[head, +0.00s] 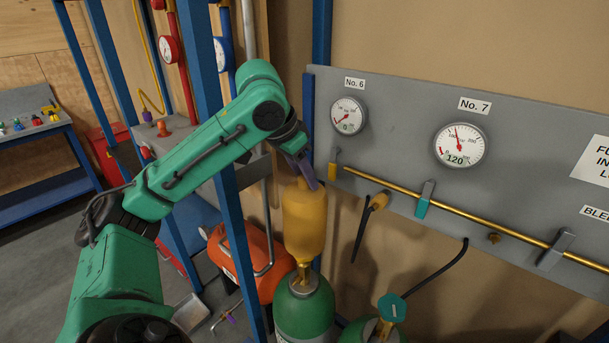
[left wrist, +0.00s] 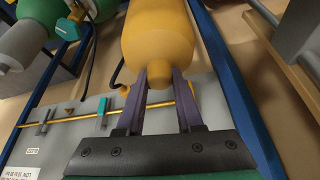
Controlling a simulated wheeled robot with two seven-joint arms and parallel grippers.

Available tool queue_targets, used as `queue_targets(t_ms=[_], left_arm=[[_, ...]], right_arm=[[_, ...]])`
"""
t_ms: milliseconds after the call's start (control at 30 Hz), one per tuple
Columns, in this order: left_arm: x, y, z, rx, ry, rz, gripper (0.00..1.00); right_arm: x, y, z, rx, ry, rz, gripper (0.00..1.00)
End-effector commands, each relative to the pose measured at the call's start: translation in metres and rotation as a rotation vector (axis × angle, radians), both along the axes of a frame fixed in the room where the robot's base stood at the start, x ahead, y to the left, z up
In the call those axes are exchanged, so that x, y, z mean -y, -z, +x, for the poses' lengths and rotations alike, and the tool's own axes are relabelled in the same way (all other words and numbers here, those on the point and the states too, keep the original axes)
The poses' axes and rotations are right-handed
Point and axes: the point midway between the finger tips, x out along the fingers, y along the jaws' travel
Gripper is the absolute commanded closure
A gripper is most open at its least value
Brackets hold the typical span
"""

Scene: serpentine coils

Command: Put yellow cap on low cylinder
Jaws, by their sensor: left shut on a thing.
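The yellow cap (head: 305,218) is upright in the head view, with its knob at the top. My left gripper (head: 304,178) is above it and shut on that knob. The left wrist view shows the knob between the two purple fingers (left wrist: 160,76) and the cap body (left wrist: 160,32) beyond. Directly below the cap is a green cylinder (head: 305,312) with a brass valve (head: 304,270). The cap's lower edge is at the valve's top; I cannot tell whether it touches or surrounds it. Gauge No. 6 (head: 348,116) reads low; gauge No. 7 (head: 460,146) reads about 120. My right gripper is not in view.
A second green cylinder (head: 362,332) with a teal valve handle (head: 391,308) stands to the right. A grey panel (head: 400,90) with a brass pipe (head: 470,222) is behind. A blue post (head: 236,220) and an orange tank (head: 262,262) are close on the left.

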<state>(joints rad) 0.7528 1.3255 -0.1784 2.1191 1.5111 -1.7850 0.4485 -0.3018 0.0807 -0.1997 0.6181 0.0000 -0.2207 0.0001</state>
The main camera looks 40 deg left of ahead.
Motion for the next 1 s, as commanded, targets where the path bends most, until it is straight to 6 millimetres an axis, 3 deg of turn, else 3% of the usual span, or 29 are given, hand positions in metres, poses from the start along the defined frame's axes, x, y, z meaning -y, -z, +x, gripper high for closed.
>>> queue_targets(t_ms=[533,1000], left_arm=[[0.0,-0.001,-0.001,0.004,0.0,-0.001,1.0],[0.0,0.019,-0.001,0.003,0.0,0.0,1.0]], right_arm=[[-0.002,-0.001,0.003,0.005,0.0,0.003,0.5],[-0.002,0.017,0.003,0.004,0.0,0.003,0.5]])
